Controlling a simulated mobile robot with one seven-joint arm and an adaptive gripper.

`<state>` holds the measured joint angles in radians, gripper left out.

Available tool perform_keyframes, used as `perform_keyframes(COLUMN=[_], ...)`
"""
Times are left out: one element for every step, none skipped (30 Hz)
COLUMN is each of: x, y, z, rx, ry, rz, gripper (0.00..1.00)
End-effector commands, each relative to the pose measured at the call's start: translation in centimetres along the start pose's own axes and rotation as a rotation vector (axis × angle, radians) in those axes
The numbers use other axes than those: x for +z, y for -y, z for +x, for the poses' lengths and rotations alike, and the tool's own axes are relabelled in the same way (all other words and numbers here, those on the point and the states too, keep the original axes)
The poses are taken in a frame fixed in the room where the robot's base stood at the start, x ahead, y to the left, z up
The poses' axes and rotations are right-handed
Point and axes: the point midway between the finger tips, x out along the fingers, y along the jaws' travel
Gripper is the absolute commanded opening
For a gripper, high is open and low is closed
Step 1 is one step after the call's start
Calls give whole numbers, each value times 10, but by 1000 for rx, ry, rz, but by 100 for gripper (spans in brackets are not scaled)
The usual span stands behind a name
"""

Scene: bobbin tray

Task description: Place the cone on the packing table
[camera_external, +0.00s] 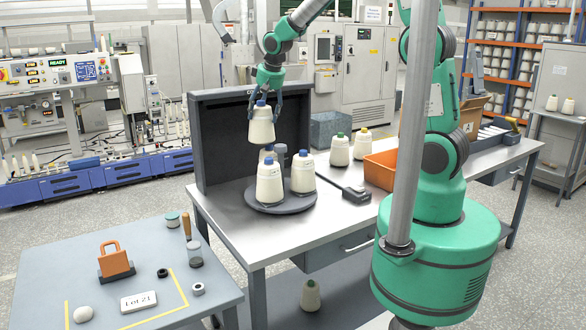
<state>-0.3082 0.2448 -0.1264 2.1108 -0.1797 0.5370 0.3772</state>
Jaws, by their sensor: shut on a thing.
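My gripper (264,104) is shut on the upper end of a cream cone (261,128) with a blue top. The held cone is upright, in front of the dark panel (222,135). The tray is on the steel-topped table (235,232). A smaller grey table (60,262) with yellow corner marks stands at lower left. No label shows which is the packing table.
Two cones (340,152) (361,145) and an orange bin (380,170) stand right of the tray. A dark device (355,193) lies nearby.

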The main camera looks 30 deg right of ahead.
Motion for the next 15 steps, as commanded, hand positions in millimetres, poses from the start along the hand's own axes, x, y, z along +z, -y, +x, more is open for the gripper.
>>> perform_keyframes(x=[1, 0, 0, -1, -2, -3, -4, -5, -6, -7, -8, -9, -10, -10, -11], y=[-11, -15, -22, -26, -31, -36, -41, -46, -52, -57, -63, -71, -77, -84, -92], z=[-2, -2, -3, -3, -3, -2, -2, -2, 0, 1, 3, 6, 8, 11, 14], rx=[10, 12, 17, 18, 20, 21, 21, 22, 23, 24, 25, 26, 27, 28, 29], ry=[-2, -2, -2, -2, -1, -1, -2, -2, -1, -2, -1, -1, 1, 1, 1], rz=[23, 29, 40, 44, 48, 52, 54, 56, 58, 59, 62, 64, 67, 70, 70], gripper=[14, 14, 14, 14, 14, 14, 14, 14, 14, 14, 14, 14, 14, 14, 14])
